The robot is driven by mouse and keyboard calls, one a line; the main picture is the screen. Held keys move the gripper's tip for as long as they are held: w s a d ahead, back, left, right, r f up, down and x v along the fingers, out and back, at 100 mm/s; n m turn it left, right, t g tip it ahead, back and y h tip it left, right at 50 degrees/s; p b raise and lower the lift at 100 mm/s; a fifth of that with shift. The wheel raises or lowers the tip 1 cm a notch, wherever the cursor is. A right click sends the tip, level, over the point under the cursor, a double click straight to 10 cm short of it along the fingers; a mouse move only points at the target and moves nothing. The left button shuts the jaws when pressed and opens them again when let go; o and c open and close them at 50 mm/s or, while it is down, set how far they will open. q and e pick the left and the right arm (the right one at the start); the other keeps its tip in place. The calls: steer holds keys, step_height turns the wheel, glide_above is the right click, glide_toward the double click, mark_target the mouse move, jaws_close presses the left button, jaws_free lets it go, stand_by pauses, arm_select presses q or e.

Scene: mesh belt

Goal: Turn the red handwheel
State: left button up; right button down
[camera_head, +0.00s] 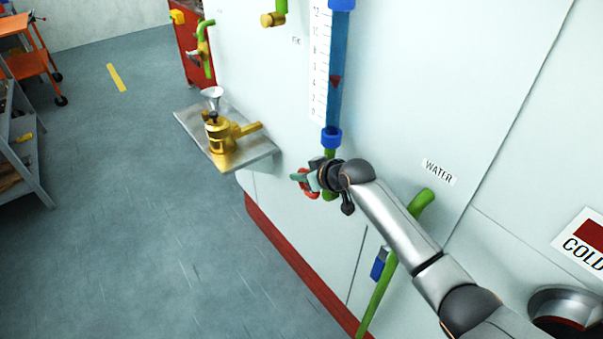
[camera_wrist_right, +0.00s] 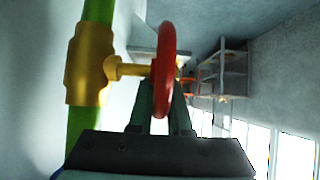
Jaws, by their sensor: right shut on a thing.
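The red handwheel (camera_head: 311,195) is on the white panel wall, below the blue level tube, and is partly hidden by my right gripper (camera_head: 303,178). In the right wrist view the handwheel (camera_wrist_right: 165,70) shows nearly edge-on, on a short yellow stem from a yellow valve body (camera_wrist_right: 90,62) on a green pipe (camera_wrist_right: 98,12). My right gripper (camera_wrist_right: 160,112) has its green fingers on either side of the wheel's lower rim, shut on it. My left gripper is not in view.
A metal shelf (camera_head: 258,152) with a brass fitting (camera_head: 222,137) sticks out left of the wheel. A green pipe (camera_head: 377,292) with a blue-handled valve (camera_head: 379,263) stands at lower right, near my right forearm. The floor at left is open, with an orange cart (camera_head: 22,62) beyond.

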steer(key=c, duration=0.9)
jaws_free()
steer(key=shift+o, duration=0.2)
